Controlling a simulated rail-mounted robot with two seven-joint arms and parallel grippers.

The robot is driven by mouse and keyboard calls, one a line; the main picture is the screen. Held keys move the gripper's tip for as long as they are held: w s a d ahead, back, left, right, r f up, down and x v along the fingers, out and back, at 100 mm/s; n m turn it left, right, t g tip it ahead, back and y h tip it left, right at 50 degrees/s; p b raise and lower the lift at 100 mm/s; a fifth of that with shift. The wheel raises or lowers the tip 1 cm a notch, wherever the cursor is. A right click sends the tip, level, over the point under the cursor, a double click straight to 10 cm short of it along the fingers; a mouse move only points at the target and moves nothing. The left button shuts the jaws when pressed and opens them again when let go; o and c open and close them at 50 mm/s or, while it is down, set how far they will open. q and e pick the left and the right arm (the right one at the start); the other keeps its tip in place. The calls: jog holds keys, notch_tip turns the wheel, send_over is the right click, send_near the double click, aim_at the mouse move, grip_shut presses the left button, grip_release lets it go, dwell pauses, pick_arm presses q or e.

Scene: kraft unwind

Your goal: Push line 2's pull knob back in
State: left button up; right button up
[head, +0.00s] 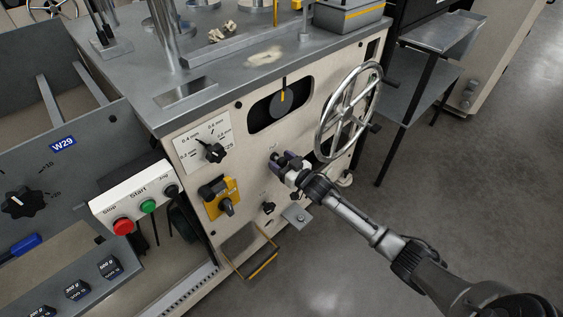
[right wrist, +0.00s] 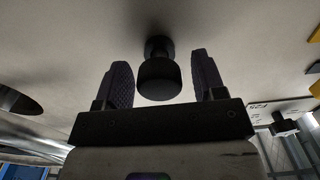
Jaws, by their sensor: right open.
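A black round pull knob (right wrist: 158,75) stands out from the cream machine panel on a short stem, in the right wrist view. My right gripper (right wrist: 162,85) is open, with one finger on each side of the knob. I see gaps between the knob and both fingers, so it is not gripped. In the head view my right gripper (head: 280,160) is at the cream front panel (head: 245,150), left of the handwheel, and largely hides the knob. I cannot read a line number beside it. My left gripper is not in view.
A spoked metal handwheel (head: 322,128) sits close right of my right gripper. A black selector dial (head: 213,152), a yellow rotary switch (head: 222,198) and a small black knob (head: 268,208) are on the same panel. A Stop/Start button box (head: 140,200) stands at left.

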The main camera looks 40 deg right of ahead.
jog(key=shift+s, duration=0.2)
jog(key=shift+s+p, duration=0.2)
jog(key=shift+p, duration=0.1)
jog(key=s+p, duration=0.6)
jog(key=s, duration=0.7)
jog(key=shift+d, duration=0.15)
